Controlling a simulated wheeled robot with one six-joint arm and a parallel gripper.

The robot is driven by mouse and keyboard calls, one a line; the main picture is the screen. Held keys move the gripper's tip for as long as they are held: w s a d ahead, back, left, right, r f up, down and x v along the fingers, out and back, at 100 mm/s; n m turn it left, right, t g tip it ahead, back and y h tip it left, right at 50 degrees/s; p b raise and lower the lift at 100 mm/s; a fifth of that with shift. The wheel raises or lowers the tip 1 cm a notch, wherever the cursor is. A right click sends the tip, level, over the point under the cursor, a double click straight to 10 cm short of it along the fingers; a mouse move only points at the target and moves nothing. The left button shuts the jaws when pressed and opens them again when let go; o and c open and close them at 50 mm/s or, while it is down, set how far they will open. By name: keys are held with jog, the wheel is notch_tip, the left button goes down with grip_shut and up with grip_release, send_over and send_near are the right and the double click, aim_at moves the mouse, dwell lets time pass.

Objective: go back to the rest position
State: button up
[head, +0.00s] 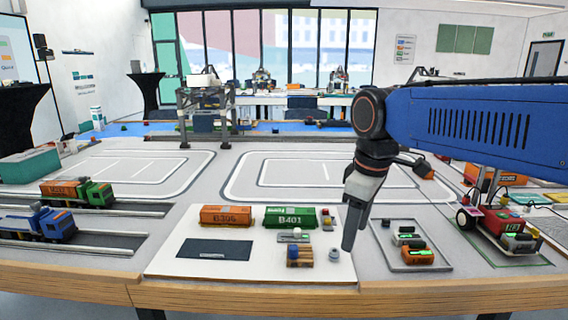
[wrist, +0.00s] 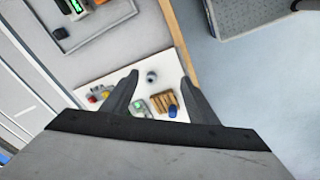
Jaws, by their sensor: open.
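My gripper (wrist: 160,88) is open and empty in the wrist view, its two fingers apart above the white board. In the head view my gripper (head: 348,240) hangs down at the right edge of the white board (head: 180,262). A small grey round piece (head: 334,254) stands on the board just left of the fingers; it also shows between the fingers in the wrist view (wrist: 151,77). A small wooden pallet (head: 300,258) with a blue piece (head: 293,252) on it lies further left. Whether the fingertips touch the board cannot be told.
An orange container (head: 227,217) and a green container (head: 290,217) stand at the back of the board. A grey tray (head: 412,250) with small blocks lies to the right, beside a red vehicle (head: 490,225). Toy trucks (head: 78,192) stand on the left tracks. The middle tabletop is clear.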

jog(key=s+d+f+m+t, duration=0.3)
jog(key=s+d+f+m, duration=0.8)
jog(key=s+d+f, duration=0.2)
jog(key=shift+s+d+f+h, duration=0.35)
jog(key=shift+s+f, duration=0.15)
jog(key=shift+s, duration=0.35)
